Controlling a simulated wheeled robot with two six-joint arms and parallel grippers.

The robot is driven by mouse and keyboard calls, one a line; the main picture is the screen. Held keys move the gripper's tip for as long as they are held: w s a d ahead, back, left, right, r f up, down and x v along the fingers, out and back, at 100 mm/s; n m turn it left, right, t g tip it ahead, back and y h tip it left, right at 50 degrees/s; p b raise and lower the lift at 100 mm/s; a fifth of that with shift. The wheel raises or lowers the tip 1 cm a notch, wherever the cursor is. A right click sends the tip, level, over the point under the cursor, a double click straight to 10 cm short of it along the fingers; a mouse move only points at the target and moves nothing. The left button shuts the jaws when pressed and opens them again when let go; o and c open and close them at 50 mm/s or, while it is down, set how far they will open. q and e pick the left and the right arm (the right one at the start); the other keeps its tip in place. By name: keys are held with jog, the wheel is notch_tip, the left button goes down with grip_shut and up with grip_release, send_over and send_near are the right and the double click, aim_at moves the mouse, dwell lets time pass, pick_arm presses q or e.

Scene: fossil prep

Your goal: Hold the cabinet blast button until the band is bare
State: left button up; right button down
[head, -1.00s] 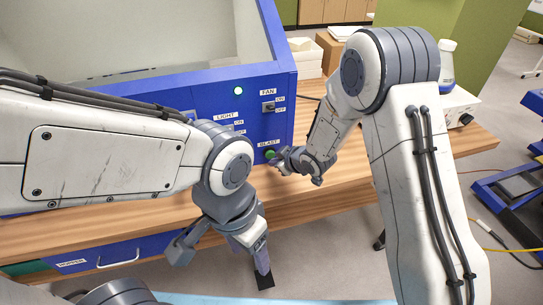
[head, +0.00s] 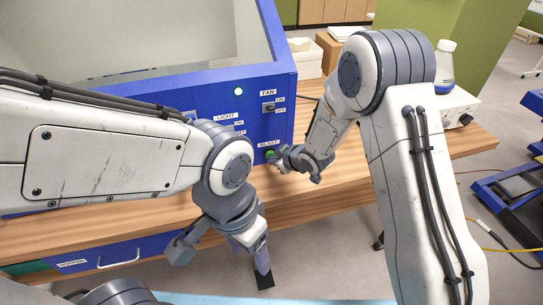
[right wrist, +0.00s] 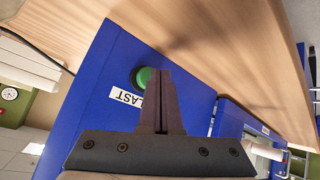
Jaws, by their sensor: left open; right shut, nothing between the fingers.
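The green blast button (head: 271,154) sits on the front of the blue cabinet (head: 262,88), beside its BLAST label. It also shows in the right wrist view (right wrist: 142,78), partly covered by my fingers. My right gripper (head: 278,161) is shut and empty, its fingertips (right wrist: 158,71) right at the button. I cannot tell whether they touch or press it. My left gripper (head: 222,262) is open and empty, pointing down in front of the bench. I cannot make out the band in these views.
FAN (head: 268,107) and LIGHT switches are above the button, with a lit green lamp (head: 238,91). The wooden bench (head: 345,180) runs under the cabinet. A bottle (head: 445,66) and a white device (head: 456,107) stand at the right. My left arm crosses in front of the cabinet.

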jog(key=shift+w+a, duration=0.15)
jog(key=shift+w, duration=0.3)
dwell(2.0)
jog(key=shift+s, duration=0.15)
dwell(0.5)
jog(key=shift+s+d, duration=0.3)
jog(key=shift+s, duration=0.4)
jog(key=shift+s+d+f+b, duration=0.1)
jog(key=shift+s+d+b, duration=0.1)
jog(key=shift+s+b, duration=0.35)
jog(key=shift+s+d+b, duration=0.2)
jog(key=shift+s, duration=0.55)
jog(key=shift+s+d+b, duration=0.15)
jog(key=shift+s+d, duration=0.05)
jog(key=shift+s, duration=0.35)
jog(key=shift+s+d+b, duration=0.15)
jog(key=shift+s, duration=0.4)
